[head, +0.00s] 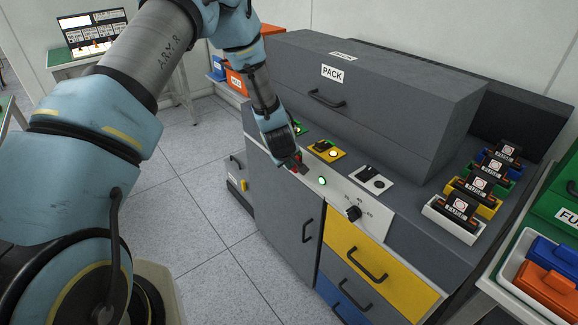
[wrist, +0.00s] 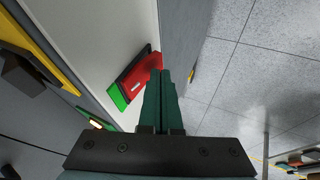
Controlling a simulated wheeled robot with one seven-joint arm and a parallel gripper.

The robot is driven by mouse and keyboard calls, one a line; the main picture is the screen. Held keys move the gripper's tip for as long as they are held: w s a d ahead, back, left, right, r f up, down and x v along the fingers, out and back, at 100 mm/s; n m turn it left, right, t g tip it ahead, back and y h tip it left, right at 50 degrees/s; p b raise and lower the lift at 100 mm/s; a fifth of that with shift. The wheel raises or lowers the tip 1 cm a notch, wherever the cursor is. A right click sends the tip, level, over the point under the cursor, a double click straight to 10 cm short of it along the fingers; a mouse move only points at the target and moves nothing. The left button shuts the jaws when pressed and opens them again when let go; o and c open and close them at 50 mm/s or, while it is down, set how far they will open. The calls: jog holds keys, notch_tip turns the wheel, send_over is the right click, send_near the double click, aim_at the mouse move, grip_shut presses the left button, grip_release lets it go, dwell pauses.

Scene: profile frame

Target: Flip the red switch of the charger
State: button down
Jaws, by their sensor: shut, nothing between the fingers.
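The charger is a grey cabinet (head: 400,85) with a white control panel (head: 338,186) along its front. The red switch (wrist: 134,77) shows in the wrist view as a red rocker with a small white mark and a green part (wrist: 117,97) at one end. In the head view my gripper mostly hides it. My gripper (head: 301,167) is shut and empty, pointing down at the panel. In the wrist view its dark green fingers (wrist: 160,72) are together, their tips overlapping the red switch's edge. I cannot tell whether they touch it.
Drawers with handles (head: 367,265) are below.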

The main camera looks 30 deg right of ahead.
jog(key=shift+d+f+h+b, duration=0.2)
jog(key=shift+h+b, duration=0.3)
jog(key=shift+b, duration=0.6)
jog(key=shift+r, duration=0.2)
jog(key=shift+r+p, duration=0.5)
jog(key=shift+r, duration=0.2)
jog(key=shift+a, duration=0.1)
